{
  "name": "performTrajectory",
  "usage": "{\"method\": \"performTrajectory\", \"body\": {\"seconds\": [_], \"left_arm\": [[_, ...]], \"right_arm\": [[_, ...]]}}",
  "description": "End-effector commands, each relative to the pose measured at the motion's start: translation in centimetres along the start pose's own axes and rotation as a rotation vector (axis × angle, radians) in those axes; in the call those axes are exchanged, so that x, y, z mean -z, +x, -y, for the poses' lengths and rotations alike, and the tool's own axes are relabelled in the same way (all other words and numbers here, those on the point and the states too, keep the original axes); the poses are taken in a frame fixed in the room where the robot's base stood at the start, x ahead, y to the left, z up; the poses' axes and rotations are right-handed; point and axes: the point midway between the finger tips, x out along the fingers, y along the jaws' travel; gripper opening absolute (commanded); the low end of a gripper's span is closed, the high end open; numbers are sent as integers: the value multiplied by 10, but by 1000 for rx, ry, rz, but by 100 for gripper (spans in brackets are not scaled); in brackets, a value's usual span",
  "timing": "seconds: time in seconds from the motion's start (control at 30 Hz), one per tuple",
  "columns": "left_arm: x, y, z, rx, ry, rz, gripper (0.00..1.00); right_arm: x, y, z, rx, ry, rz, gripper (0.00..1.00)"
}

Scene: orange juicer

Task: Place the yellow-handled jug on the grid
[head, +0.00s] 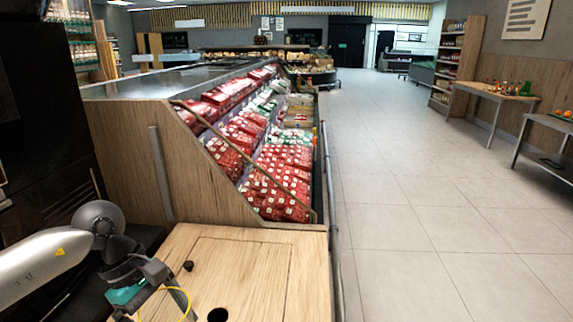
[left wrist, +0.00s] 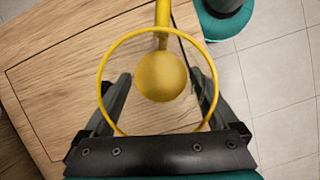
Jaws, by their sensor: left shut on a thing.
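The jug shows in the left wrist view as a thin yellow ring (left wrist: 101,70), with a yellow round part (left wrist: 161,77) and a yellow bar inside or behind it. Its clear body is hard to make out. My left gripper (left wrist: 161,98) has its fingers on both sides of the jug and is shut on it. In the head view my left gripper (head: 150,284) is at the lower left, over the wooden counter, and part of the yellow ring (head: 188,305) shows beside it. I cannot make out the grid in either view. My right gripper is not in view.
Open tiled floor (head: 420,215) lies to the right, with tables along the wall.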

Motion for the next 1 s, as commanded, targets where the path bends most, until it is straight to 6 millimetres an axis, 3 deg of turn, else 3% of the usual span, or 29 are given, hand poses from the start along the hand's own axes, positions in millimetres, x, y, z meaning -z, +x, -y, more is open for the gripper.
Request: {"method": "performTrajectory", "body": {"seconds": [0.2,0.5,0.7,1.0], "left_arm": [[-43,-10,5,186,508,-2,33],[-70,-30,16,418,1019,7,33],[-74,-37,20,481,1135,13,33],[-74,-38,19,486,1148,10,33]], "right_arm": [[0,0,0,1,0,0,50],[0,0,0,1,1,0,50],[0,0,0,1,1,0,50],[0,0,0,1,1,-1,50]]}}
